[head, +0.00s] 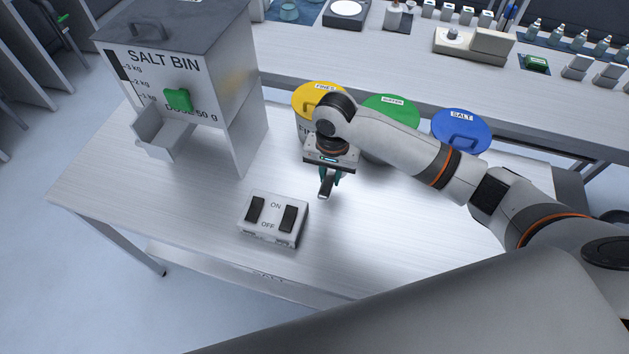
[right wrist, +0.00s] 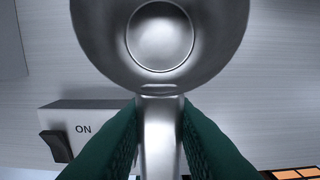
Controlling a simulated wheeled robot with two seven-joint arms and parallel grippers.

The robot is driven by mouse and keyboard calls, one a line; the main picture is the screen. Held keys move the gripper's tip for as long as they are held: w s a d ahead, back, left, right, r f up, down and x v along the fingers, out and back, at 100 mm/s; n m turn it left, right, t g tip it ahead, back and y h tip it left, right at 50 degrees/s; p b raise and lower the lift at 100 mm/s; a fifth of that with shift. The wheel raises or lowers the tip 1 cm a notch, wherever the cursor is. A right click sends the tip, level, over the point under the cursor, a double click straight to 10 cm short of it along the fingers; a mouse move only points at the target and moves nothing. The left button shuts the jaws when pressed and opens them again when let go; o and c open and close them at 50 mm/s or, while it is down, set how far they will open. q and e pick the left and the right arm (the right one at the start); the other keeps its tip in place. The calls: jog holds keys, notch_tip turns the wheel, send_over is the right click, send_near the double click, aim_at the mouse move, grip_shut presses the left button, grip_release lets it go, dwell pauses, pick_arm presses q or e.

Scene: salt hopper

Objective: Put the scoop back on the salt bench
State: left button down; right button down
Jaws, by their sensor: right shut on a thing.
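My right gripper (head: 329,178) is over the middle of the pale salt bench (head: 365,245), pointing down. It is shut on the handle of a metal scoop (head: 326,189); in the head view only a small part of the scoop shows below the fingers. In the right wrist view the scoop (right wrist: 160,135) has its handle between the teal fingers (right wrist: 160,118) and its round bowl beyond them. Bare bench top shows around the bowl. I cannot tell whether the scoop touches the bench. My left gripper is out of view.
A white ON/OFF switch box (head: 272,220) stands just left of the gripper. The salt bin (head: 185,90) stands at the left. Behind are yellow (head: 313,96), green (head: 397,112) and blue (head: 461,128) lidded tubs. The front of the bench is clear.

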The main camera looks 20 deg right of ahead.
aim_at(331, 176)
jog(key=f, duration=0.7)
jog(key=shift+s+f+p, duration=0.2)
jog(key=shift+p, duration=0.15)
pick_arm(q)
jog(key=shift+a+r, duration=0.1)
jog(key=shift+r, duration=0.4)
pick_arm(e)
jog(key=shift+f, duration=0.5)
jog(key=c, duration=1.2)
grip_release()
jog(key=shift+s+f, duration=0.1)
jog(key=shift+f, duration=0.05)
notch_tip(331, 176, up, 12)
jog(key=shift+r+b, duration=0.15)
jog(key=shift+b, duration=0.25)
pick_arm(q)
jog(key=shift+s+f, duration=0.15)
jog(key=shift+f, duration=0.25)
